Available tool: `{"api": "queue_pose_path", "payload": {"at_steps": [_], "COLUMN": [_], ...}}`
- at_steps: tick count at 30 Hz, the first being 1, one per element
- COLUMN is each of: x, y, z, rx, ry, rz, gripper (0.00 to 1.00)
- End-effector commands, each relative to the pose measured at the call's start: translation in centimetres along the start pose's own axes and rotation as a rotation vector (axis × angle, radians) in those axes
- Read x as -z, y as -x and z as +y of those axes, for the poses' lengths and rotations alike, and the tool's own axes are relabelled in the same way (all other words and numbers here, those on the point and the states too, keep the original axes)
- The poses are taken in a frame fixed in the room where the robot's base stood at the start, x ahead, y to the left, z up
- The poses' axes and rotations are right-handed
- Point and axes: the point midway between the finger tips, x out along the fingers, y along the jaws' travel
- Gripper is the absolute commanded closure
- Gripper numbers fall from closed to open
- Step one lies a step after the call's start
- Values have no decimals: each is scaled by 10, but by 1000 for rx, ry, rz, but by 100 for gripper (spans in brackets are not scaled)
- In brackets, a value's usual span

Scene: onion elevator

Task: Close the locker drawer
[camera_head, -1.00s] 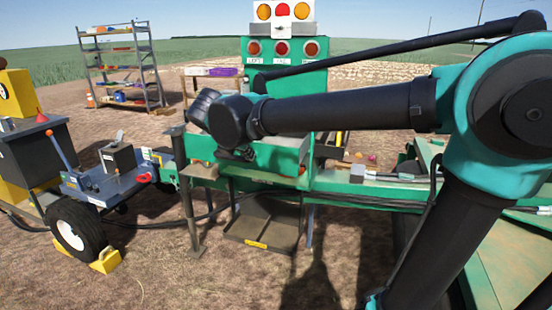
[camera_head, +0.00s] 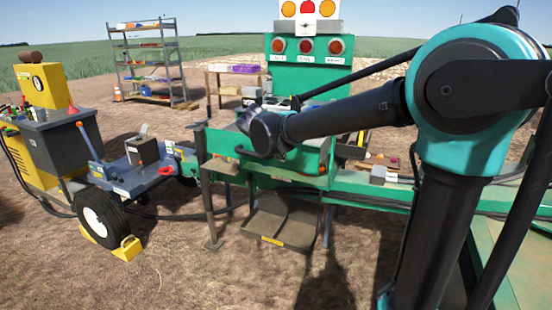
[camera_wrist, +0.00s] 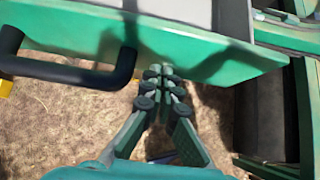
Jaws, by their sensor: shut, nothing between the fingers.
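The green locker drawer (camera_head: 308,158) stands pulled out from the green cabinet (camera_head: 302,74), on its near side. The wrist view shows its green front panel (camera_wrist: 205,62) across the top, with part of the grey inside above it. The black bar handle (camera_wrist: 70,72) is on the panel to the left of my gripper. My gripper (camera_wrist: 166,72) is shut and empty, its fingertips pointing at the lower part of the panel. I cannot tell whether they touch it. In the head view my wrist hides the gripper and part of the drawer.
A blue wheeled cart (camera_head: 140,175) with a yellow chock (camera_head: 127,248) stands to the left. A dark tray (camera_head: 283,228) hangs below the drawer. A grey shelf rack (camera_head: 150,62) stands farther back. Bare ground lies in front.

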Motion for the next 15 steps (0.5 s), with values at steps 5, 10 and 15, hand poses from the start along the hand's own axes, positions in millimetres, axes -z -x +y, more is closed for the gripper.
{"api": "queue_pose_path", "payload": {"at_steps": [5,10,15], "x": [-5,-5,-6], "y": [-5,-5,-5], "z": [0,0,0], "rx": [-1,-1,-1], "ry": [1,1,1], "rz": [0,0,0], "gripper": [100,100,100]}}
